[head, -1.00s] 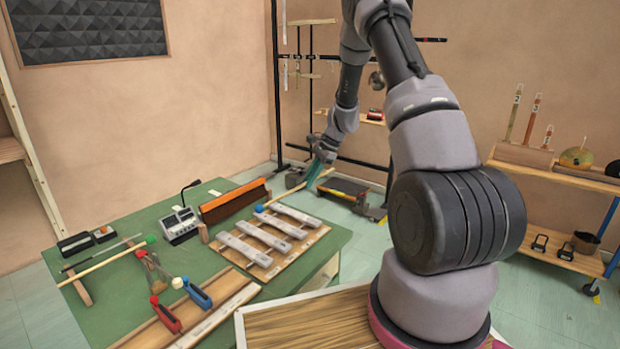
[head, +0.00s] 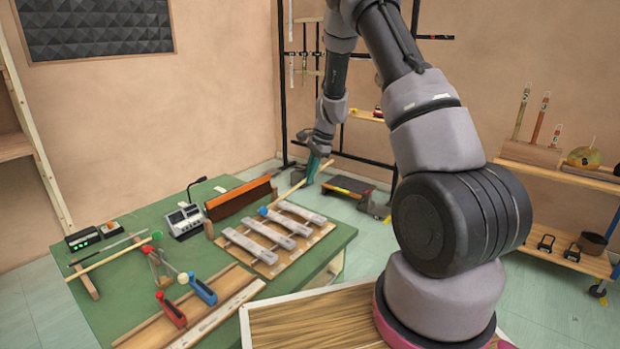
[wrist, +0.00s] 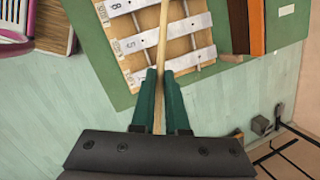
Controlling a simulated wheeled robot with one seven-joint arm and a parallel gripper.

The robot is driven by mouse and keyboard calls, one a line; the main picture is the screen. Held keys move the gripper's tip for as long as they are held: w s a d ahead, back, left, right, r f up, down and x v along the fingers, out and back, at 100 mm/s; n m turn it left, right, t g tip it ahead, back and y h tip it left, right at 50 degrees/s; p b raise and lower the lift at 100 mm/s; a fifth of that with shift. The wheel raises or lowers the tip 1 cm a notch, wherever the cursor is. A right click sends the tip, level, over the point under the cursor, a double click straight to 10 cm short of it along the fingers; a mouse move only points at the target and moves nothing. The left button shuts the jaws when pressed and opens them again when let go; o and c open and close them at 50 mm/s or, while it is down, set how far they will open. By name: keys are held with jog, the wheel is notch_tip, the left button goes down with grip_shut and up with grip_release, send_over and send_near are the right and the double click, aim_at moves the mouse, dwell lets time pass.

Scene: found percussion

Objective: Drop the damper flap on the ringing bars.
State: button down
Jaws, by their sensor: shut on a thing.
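The damper flap (head: 237,198), a long orange-brown board with a dark side, stands upright along the back edge of the bars' board. It also shows at the top right of the wrist view (wrist: 257,25). The silvery bars (head: 268,233) lie on a wooden board on the green table; numbers show on them in the wrist view (wrist: 140,42). My gripper (head: 312,170) is beyond the table's far right edge, shut on the stick of a blue-headed mallet (head: 286,195). The stick runs between the green fingers (wrist: 160,78) and out over the bars. Whether its head touches a bar is unclear.
A grey console with a microphone (head: 186,221) stands left of the flap. A small black box (head: 83,240) shows green lights.

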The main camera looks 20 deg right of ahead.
jog(key=s+a+r+y, duration=0.1)
jog(key=s+a+r, duration=0.3)
jog(key=shift+s+a+y, duration=0.35)
jog(key=shift+a+y, duration=0.05)
notch_tip(320, 180, down, 5)
jog(key=shift+r, duration=0.1)
dwell(0.5)
